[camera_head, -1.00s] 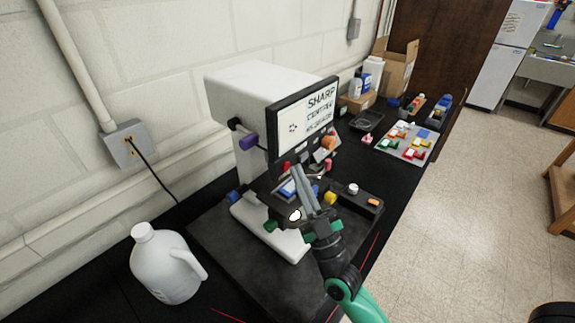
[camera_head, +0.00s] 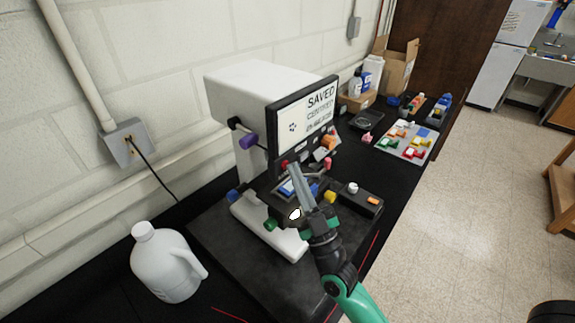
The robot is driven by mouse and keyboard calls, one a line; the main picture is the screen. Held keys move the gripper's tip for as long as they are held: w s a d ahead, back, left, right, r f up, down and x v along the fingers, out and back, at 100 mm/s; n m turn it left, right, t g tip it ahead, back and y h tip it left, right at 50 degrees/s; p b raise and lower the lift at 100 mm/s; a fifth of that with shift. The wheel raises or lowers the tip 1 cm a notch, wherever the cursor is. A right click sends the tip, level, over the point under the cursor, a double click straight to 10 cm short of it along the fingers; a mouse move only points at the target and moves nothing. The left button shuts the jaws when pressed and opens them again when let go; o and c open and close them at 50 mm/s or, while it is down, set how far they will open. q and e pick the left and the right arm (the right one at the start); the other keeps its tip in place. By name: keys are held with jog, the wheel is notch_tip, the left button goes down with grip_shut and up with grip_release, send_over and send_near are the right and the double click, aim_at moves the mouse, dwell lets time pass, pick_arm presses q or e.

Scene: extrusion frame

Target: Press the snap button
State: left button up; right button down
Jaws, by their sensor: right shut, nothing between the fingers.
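A white microscope-like machine (camera_head: 238,88) stands on the bench with a black-framed screen (camera_head: 307,109). The screen's top line reads "SAVED", with "CENTRED" below it. A row of small controls runs under the screen, with a red one (camera_head: 284,163) at its left end. A black box to the right carries a white knob (camera_head: 352,187) and an orange button (camera_head: 373,201). No label is legible, so I cannot tell which is the snap button. My right gripper (camera_head: 295,170) is shut and empty, its tips up near the screen's lower edge, over the stage. My left gripper is out of view.
A white jug (camera_head: 167,264) stands at the front left. A tray of coloured pieces (camera_head: 399,152), a dark dish (camera_head: 366,119) and an open cardboard box (camera_head: 396,67) are farther back on the bench. A wall outlet (camera_head: 126,144) with a cable is at left.

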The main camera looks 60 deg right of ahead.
jog(key=shift+s, duration=0.1)
dwell(0.3)
jog(key=shift+s+a, duration=0.2)
jog(key=shift+s, duration=0.5)
jog(key=shift+s+a+b, duration=0.15)
jog(key=shift+s+a, duration=0.05)
jog(key=shift+s, duration=0.6)
jog(key=shift+s+a+b, duration=0.1)
jog(key=shift+s+a, duration=0.1)
jog(key=shift+s, duration=0.6)
jog(key=shift+s+a+b, duration=0.15)
jog(key=shift+s+a, duration=0.05)
jog(key=shift+s, duration=0.6)
